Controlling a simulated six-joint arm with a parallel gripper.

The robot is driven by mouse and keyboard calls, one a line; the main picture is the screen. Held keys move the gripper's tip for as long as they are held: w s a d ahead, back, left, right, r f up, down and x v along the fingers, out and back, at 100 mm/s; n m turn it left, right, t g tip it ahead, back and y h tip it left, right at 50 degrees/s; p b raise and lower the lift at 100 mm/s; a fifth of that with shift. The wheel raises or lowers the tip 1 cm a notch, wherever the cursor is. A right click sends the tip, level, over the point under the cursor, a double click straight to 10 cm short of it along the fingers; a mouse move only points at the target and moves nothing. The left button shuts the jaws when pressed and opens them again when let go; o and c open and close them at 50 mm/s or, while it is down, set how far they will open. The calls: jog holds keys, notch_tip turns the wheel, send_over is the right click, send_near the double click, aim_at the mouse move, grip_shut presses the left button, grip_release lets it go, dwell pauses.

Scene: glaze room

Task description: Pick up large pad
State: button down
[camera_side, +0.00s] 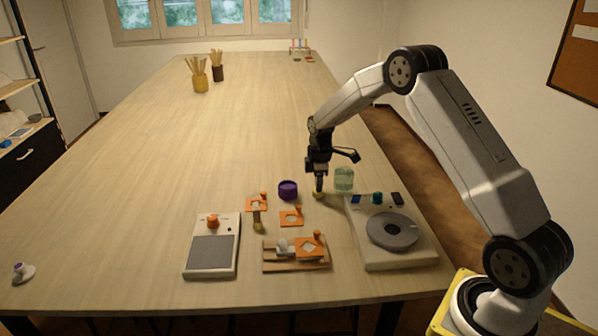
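My gripper (319,182) points down near the middle right of the table, directly above a small yellowish rounded piece (318,195). This piece may be a pad; its upper part is hidden by the fingers. Whether the fingers are open or shut on it is too small to tell. A similar small upright piece with a yellowish base (257,224) stands further left, beside the orange plates. I cannot tell for certain which of the two is the large pad.
Close by are a purple pot (288,190), a green glass jar (344,180), a white turntable unit (398,255), orange knobbed plates (291,218), a wooden rack (272,266) and a white box with a grey panel (213,257).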

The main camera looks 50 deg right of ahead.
jog(key=shift+r, duration=0.1)
dwell(0.3)
jog(key=shift+r, duration=0.75)
jog(key=s+a+r, duration=0.4)
jog(key=s+r, duration=0.7)
jog(key=s, duration=0.2)
jog(key=shift+s+a+r, duration=0.15)
dwell(0.3)
